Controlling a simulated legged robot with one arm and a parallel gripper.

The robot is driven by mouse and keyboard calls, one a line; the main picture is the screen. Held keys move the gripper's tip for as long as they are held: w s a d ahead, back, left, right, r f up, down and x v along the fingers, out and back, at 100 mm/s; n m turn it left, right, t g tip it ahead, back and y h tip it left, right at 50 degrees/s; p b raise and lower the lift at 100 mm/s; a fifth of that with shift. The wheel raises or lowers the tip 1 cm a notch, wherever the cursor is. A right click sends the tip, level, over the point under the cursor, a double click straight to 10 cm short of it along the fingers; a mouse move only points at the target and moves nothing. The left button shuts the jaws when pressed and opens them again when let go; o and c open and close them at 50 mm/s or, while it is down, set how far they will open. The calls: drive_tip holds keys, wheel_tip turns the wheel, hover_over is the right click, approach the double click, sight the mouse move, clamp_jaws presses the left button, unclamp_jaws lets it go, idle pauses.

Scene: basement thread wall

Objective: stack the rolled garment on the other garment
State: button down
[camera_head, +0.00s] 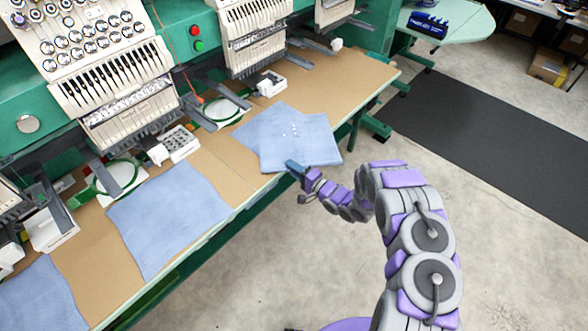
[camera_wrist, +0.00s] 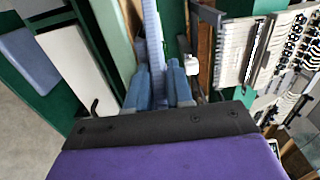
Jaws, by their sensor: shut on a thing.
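Two light blue garments overlap on the brown table. The upper garment (camera_head: 305,145) is a flat square with small white spots, not visibly rolled. The other garment (camera_head: 250,133) shows from under its left side. My gripper (camera_head: 294,166) is at the upper garment's near edge, by the table's front edge. In the wrist view its blue fingers (camera_wrist: 158,85) are shut on the upper garment (camera_wrist: 153,35), seen as a narrow light blue strip. The exact grip is small and partly hidden.
Another blue garment (camera_head: 170,220) lies flat to the left, and one more (camera_head: 38,300) lies at the lower left. Embroidery machine heads (camera_head: 110,70) stand along the table's back. Bare table (camera_head: 345,85) shows to the right. A dark mat (camera_head: 480,140) lies on the floor.

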drive_tip(key=c, duration=1.3)
unclamp_jaws()
drive_tip(key=shift+a, duration=0.1)
drive_tip(key=o, duration=0.3)
drive_tip(key=shift+d, duration=0.55)
drive_tip(key=shift+s, duration=0.15)
drive_tip(key=p+v, duration=0.1)
drive_tip(key=v, duration=1)
drive_tip(key=shift+s+p, duration=0.2)
drive_tip(key=shift+p, duration=0.15)
drive_tip(key=shift+w+d, duration=0.1)
